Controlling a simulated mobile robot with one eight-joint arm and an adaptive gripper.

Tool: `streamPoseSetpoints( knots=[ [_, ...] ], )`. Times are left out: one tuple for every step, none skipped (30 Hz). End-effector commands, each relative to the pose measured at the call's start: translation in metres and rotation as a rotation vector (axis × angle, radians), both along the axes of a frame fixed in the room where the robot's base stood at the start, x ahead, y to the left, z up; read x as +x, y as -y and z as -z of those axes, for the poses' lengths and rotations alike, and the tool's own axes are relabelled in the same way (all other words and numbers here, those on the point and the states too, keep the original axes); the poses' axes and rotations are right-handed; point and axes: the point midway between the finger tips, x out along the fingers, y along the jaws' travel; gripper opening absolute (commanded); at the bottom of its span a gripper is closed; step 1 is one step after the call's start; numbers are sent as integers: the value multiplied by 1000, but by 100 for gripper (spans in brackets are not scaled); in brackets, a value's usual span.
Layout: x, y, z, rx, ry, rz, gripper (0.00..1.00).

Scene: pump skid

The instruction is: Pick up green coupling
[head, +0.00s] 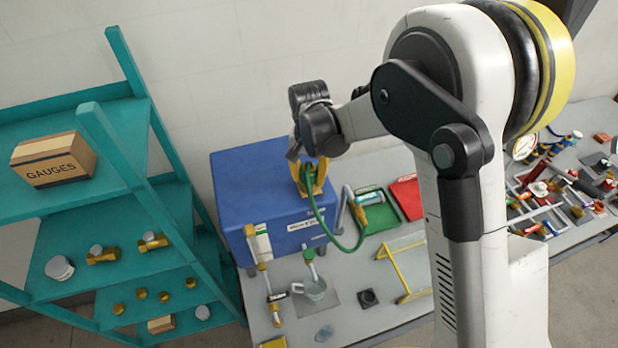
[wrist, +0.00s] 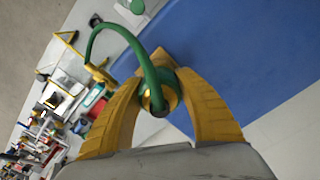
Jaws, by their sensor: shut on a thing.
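My gripper (head: 312,178) is in front of the upper part of the blue tank in the head view. Its yellow fingers are closed around the green coupling (wrist: 158,101), which has a brass-coloured ring. A green hose (head: 329,228) runs from the coupling, hangs in a loop and rises towards the fittings at the tank's right. The hose (wrist: 103,32) also arches up and left in the wrist view. In the head view the fingers mostly hide the coupling.
The blue tank (head: 265,190) stands close behind my gripper on a grey bench. Pipes with valves (head: 262,262) stand in front of it. A green tray (head: 378,217) and a red tray (head: 408,197) lie to the right. A teal shelf (head: 95,210) is at left.

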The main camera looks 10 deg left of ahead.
Motion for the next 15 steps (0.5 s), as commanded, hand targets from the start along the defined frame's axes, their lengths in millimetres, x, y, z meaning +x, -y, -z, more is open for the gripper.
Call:
streamPoseSetpoints(
  knots=[
    [0,0,-2,0,1,0,4],
    [0,0,-4,0,1,0,4],
    [0,0,-7,0,1,0,4],
    [0,0,-11,0,1,0,4],
    [0,0,-15,0,1,0,4],
    [0,0,-20,0,1,0,4],
    [0,0,-25,0,1,0,4],
    [0,0,-31,0,1,0,4],
    [0,0,-39,0,1,0,4],
    [-2,8,-42,0,1,3,4],
    [-5,14,-46,0,1,4,4],
    [-9,23,-51,0,1,4,3],
    [-12,30,-55,0,1,4,3],
    [-15,37,-60,0,1,5,3],
    [-19,46,-65,0,1,4,3]
  ],
)
